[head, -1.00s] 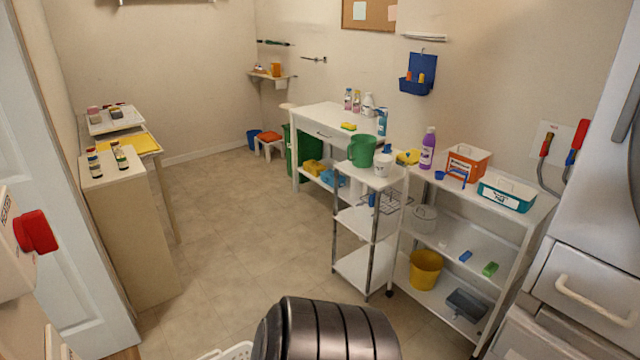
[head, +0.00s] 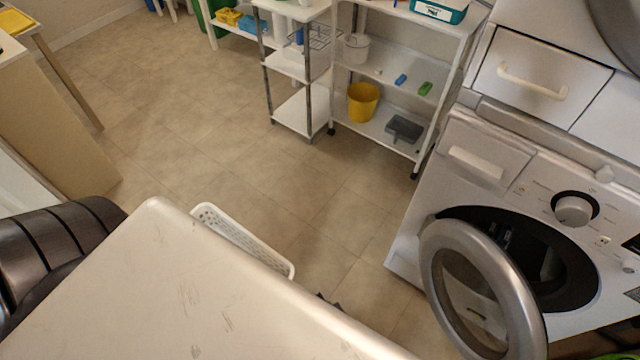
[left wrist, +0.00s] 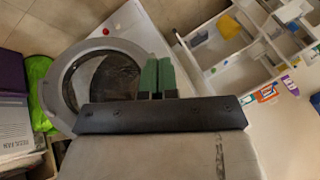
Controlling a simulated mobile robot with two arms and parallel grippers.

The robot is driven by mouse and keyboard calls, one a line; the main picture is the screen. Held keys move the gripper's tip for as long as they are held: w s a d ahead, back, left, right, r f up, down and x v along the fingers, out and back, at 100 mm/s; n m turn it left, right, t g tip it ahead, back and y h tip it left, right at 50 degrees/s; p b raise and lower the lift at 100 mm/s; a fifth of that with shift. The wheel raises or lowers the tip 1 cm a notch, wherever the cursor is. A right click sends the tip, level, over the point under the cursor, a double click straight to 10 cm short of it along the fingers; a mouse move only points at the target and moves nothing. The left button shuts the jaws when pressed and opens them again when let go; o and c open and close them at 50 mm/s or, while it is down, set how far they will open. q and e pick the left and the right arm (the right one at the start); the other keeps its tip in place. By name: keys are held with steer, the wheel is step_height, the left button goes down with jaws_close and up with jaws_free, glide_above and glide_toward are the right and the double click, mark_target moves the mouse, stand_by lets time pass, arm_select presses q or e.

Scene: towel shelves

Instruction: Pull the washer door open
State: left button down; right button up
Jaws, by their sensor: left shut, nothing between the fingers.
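The white washer (head: 455,195) stands at the right in the head view. Its round silver-rimmed door (head: 433,262) is swung out from the dark drum opening (head: 572,268), with a clear gap between them. The door's ring also shows at the left of the left wrist view (left wrist: 60,85). My left gripper (left wrist: 157,62) has green fingers, which are shut together and empty. In that view they lie just right of the door's ring; I cannot tell whether they touch it. The fingers are not clearly visible in the head view. My right gripper is not in view.
A white basket (head: 243,240) is on the floor, partly hidden by my pale arm. A white shelf unit (head: 385,142) with a yellow bucket (head: 363,101) stands beyond the washer. A drawer front (head: 540,82) is above it. The middle floor is clear.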

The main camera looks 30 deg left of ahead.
arm_select(q)
steer(key=w+a+f, duration=0.5)
steer(key=w+a, duration=0.1)
steer(key=w, duration=0.2)
steer(key=shift+t+p, duration=0.3)
steer(key=shift+p, duration=0.05)
steer(key=shift+w, duration=0.15)
stand_by(1.4)
